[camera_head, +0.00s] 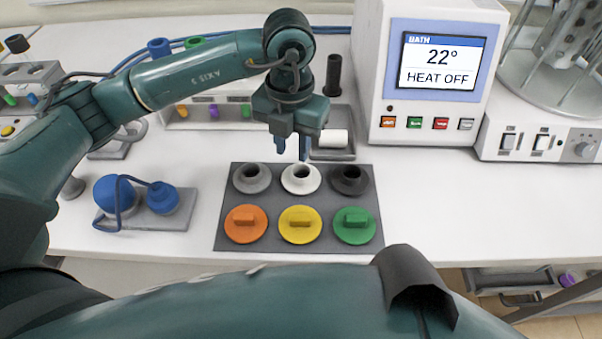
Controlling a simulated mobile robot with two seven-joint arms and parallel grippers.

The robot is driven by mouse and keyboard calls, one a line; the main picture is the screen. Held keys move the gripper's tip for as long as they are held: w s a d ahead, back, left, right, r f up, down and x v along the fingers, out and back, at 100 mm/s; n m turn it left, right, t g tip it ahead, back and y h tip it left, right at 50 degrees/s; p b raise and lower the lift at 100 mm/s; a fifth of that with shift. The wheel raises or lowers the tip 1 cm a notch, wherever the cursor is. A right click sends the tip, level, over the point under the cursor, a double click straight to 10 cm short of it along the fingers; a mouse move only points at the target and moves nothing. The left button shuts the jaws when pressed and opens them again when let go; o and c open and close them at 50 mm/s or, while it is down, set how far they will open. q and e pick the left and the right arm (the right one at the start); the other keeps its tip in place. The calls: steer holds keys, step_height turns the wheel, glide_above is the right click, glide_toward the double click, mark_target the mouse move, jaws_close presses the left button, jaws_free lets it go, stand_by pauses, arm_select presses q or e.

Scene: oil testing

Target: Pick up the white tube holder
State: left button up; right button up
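The white tube holder (300,179) is a round, collar-like piece with a dark central opening. It sits upright in the middle of the back row on a dark grey mat (234,208), between a grey holder (252,178) and a black holder (350,180). My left gripper (292,152) points down just above and behind the white holder in the picture. Its two blue fingers are apart with nothing visible between them. I cannot tell the exact height gap, but the holder still appears to rest on the mat. My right gripper is not in view.
Orange (245,225), yellow (300,225) and green (354,226) lids form the front row. A grey tray with a white cylinder (335,138) lies behind. The bath unit (432,70) stands back right. A blue device (117,196) is at left. The right tabletop is clear.

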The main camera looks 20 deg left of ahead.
mark_target(293, 168)
arm_select(q)
steer(key=shift+f+p, duration=0.75)
steer(key=shift+f, duration=2)
steer(key=shift+c, duration=0.4)
jaws_close()
